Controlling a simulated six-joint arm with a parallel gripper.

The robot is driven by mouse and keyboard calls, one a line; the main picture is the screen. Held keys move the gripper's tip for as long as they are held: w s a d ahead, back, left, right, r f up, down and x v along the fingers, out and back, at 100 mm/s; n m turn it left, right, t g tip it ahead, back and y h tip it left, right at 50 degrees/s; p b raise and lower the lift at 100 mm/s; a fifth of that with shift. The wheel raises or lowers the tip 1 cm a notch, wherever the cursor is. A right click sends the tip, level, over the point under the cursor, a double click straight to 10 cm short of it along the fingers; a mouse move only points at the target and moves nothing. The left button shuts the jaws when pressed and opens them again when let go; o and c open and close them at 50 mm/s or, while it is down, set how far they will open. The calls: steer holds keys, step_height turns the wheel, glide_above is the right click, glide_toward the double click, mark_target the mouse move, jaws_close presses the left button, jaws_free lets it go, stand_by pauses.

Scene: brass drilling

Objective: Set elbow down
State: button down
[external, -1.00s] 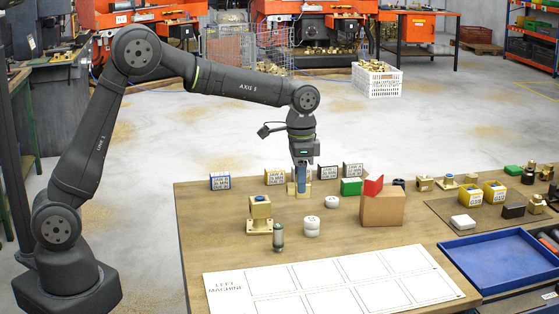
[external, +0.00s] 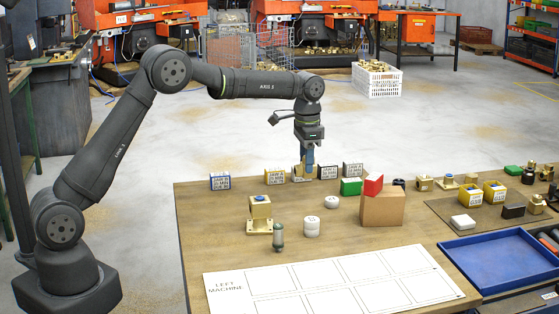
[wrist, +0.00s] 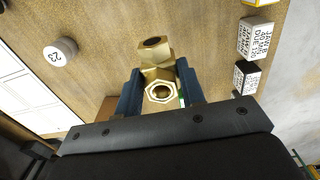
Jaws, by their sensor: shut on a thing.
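A brass elbow (wrist: 155,62) sits between the two blue fingers of my gripper (wrist: 160,92) in the wrist view, its hexagonal open end facing the camera. In the external view my gripper (external: 308,166) points down near the back edge of the table, shut on the elbow (external: 297,173). The fingers partly cover the elbow there. It is close to the row of labelled blocks; I cannot tell whether it touches the table.
Labelled blocks (external: 275,177) line the back edge, close on both sides of my gripper. A green block (external: 351,187), a cardboard box (external: 382,207), white round pieces (external: 312,226) and a brass fitting on a base (external: 260,213) stand nearby. A white marked sheet (external: 335,281) lies in front.

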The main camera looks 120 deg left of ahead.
steer(key=s+a+f, duration=0.2)
steer(key=a, duration=0.1)
steer(key=s+a+f, duration=0.1)
steer(key=a, duration=0.1)
steer(key=shift+s+a+f, duration=0.15)
steer(key=shift+s+f, duration=0.25)
steer(key=shift+f, duration=2)
steer(key=shift+f, duration=0.15)
steer(key=c, duration=0.9)
jaws_free()
step_height(320, 180, up, 12)
steer(key=shift+r, duration=0.15)
